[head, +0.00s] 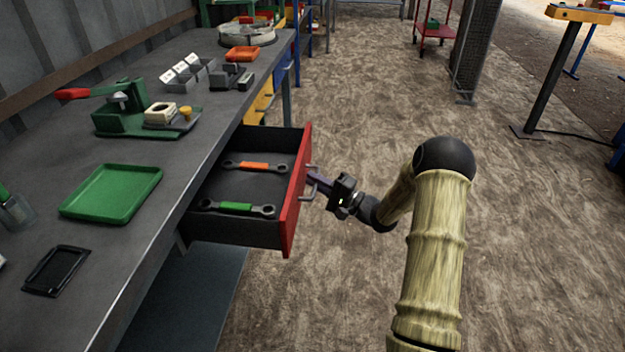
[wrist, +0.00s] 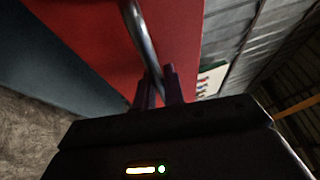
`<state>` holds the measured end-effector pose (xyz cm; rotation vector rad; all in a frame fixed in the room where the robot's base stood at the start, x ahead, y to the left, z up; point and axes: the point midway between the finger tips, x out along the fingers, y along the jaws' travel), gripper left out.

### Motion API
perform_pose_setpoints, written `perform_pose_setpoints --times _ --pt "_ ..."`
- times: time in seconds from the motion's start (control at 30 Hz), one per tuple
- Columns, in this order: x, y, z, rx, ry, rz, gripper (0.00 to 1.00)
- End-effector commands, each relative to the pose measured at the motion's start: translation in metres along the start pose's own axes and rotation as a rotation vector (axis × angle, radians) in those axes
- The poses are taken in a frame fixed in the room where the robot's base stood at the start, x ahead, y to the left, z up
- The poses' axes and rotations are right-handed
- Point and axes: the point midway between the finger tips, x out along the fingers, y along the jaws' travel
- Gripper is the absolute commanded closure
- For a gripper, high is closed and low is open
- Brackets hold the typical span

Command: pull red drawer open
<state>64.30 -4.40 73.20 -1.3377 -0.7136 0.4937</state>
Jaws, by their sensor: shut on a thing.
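The red drawer (head: 297,195) stands pulled out from under the grey workbench, with its dark tray showing. Inside lie a wrench with an orange middle (head: 253,166) and a wrench with a green middle (head: 238,207). My gripper (head: 313,183) is at the metal handle on the drawer's red front. In the wrist view the two purple fingers (wrist: 159,92) are closed around the metal bar handle (wrist: 142,38), in front of the red front (wrist: 90,35). The exact contact at the fingertips is partly hidden.
The workbench (head: 150,228) holds a green tray (head: 112,193), a green press with a red lever (head: 120,115), small grey bins and an orange tray (head: 242,54). The floor (head: 350,95) right of the drawer is free apart from my arm.

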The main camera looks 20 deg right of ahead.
Motion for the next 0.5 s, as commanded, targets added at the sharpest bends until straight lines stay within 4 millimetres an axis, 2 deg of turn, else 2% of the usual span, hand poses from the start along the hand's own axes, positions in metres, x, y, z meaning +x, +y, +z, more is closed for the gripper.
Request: perform_pose_setpoints --times 0.1,0.13,0.23,0.5 --pt "-0.0004 0.0023 0.0009 0.002 -0.002 0.004 1.00" --pt "-0.0004 0.0023 0.0009 0.002 -0.002 0.005 0.87" --pt "-0.0002 0.0020 0.0008 0.002 -0.001 0.004 0.68" --pt "-0.0002 0.0008 0.0002 0.001 0.000 0.002 0.68"
